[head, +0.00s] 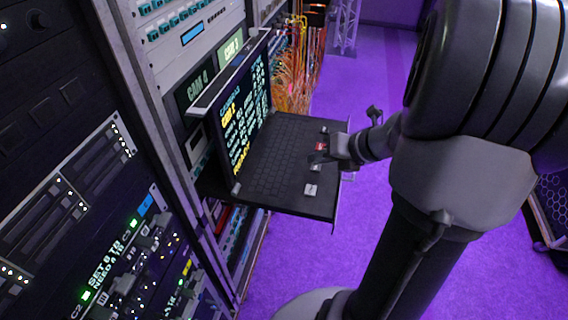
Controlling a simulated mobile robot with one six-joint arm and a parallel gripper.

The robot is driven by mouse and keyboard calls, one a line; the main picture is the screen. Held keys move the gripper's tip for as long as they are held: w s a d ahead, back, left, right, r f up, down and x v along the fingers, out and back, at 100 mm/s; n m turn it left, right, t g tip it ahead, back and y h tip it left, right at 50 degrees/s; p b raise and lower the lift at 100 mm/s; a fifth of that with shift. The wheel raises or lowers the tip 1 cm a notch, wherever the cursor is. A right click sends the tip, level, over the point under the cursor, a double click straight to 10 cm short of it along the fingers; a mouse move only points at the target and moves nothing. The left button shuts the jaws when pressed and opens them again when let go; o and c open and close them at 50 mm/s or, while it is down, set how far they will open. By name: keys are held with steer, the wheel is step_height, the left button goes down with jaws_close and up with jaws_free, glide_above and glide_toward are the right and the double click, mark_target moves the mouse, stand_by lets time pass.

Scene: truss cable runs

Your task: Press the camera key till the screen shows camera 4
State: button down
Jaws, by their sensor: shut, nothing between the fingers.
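An open console with a screen (240,115) and a keyboard (285,150) sits on a pulled-out rack shelf. The screen is seen at a steep slant; a yellow line near its top starts with CAM, but its digit is too small to tell. Beside the keyboard is a column of separate keys: a red key (320,147), a pale key (316,168) and a white key (310,190) at the near end. Their labels are unreadable. My gripper (318,158) is shut and empty, its tips over the key column between the red and pale keys. I cannot tell whether it touches one.
Small rack displays behind the console read CAM 4 (194,88) and CAM 3 (232,46). Rack units with lights (130,250) stand at left. Orange cables (300,70) hang beyond the shelf. The purple floor (290,245) right of the rack is largely clear.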

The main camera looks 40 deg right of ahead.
mark_target(313, 191)
step_height(313, 191, down, 8)
steer(key=b, duration=0.8)
steer(key=shift+f, duration=0.4)
steer(key=shift+b, duration=0.3)
stand_by(1.2)
steer(key=shift+f, duration=0.4)
steer(key=shift+f+b, duration=0.4)
steer(key=shift+f, duration=0.05)
stand_by(0.4)
steer(key=shift+r, duration=0.15)
steer(key=shift+r+p, duration=0.75)
steer(key=shift+p, duration=0.2)
